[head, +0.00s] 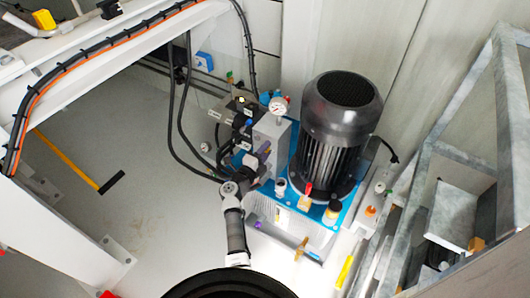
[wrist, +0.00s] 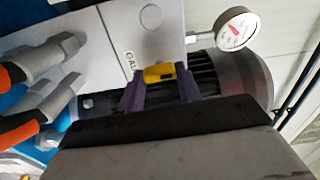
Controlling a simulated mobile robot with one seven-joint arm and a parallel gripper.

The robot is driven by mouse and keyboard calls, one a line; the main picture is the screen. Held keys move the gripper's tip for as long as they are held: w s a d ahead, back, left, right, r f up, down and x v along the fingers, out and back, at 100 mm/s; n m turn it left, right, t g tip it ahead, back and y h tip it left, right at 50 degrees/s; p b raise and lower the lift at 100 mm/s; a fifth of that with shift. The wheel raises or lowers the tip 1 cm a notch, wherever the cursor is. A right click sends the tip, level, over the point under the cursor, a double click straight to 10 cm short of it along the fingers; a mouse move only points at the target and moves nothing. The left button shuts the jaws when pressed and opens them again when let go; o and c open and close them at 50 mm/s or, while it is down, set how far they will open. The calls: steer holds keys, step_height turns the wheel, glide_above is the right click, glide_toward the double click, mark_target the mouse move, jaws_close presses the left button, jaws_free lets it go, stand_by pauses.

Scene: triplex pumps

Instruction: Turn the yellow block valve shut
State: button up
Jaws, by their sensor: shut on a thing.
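The yellow block valve's handle (wrist: 158,73) shows in the wrist view, a small yellow piece against the grey block (wrist: 145,30) with a label beside it. My gripper (wrist: 158,84) is shut on this handle, one purple finger on each side. In the head view my gripper (head: 263,152) reaches the front of the grey block (head: 271,132), left of the dark motor. The handle itself cannot be made out there, hidden by my gripper.
A pressure gauge (wrist: 235,28) stands close to the right of the handle. The dark motor (head: 341,120) stands right of the block. Black hoses (head: 178,120) hang at the left. A metal frame (head: 465,150) bounds the right side.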

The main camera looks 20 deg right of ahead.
steer(key=shift+m, duration=0.3)
steer(key=shift+f, duration=0.1)
steer(key=o, duration=1)
steer(key=v, duration=1.4)
